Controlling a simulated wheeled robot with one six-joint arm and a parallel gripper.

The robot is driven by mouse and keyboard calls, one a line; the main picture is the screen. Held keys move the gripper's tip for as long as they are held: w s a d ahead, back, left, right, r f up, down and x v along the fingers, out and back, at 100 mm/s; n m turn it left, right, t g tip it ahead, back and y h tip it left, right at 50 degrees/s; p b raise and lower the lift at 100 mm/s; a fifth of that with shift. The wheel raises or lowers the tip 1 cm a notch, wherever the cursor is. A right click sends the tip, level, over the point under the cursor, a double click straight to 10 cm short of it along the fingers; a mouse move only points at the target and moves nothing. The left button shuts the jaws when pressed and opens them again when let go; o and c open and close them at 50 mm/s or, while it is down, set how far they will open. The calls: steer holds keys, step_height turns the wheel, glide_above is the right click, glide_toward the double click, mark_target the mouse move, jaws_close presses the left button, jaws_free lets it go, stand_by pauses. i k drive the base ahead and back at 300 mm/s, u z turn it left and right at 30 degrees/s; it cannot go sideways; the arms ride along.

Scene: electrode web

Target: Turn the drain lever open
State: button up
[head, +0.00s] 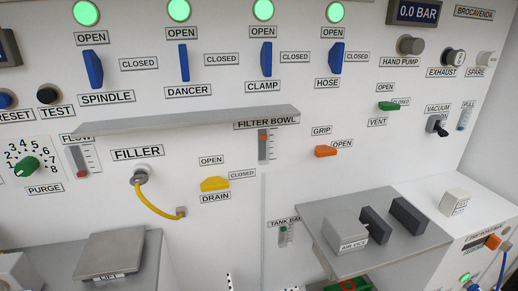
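The yellow drain lever (215,184) is on the white panel, left of the middle in the head view. It lies roughly sideways, just above its DRAIN label (215,198). An OPEN label (211,160) is above it, and a CLOSED label (242,175) is to its upper right. Nothing covers the lever. My gripper is not in view.
A grey shelf (190,121) juts out above the lever. The FILLER fitting (147,174) with a yellow hose (152,205) is to its left. A grey table (325,208) with the air vice (345,231) projects at lower right. Blue levers (183,63) stand upright above.

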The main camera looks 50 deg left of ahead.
mark_target(212, 183)
steer(key=u, duration=2.1)
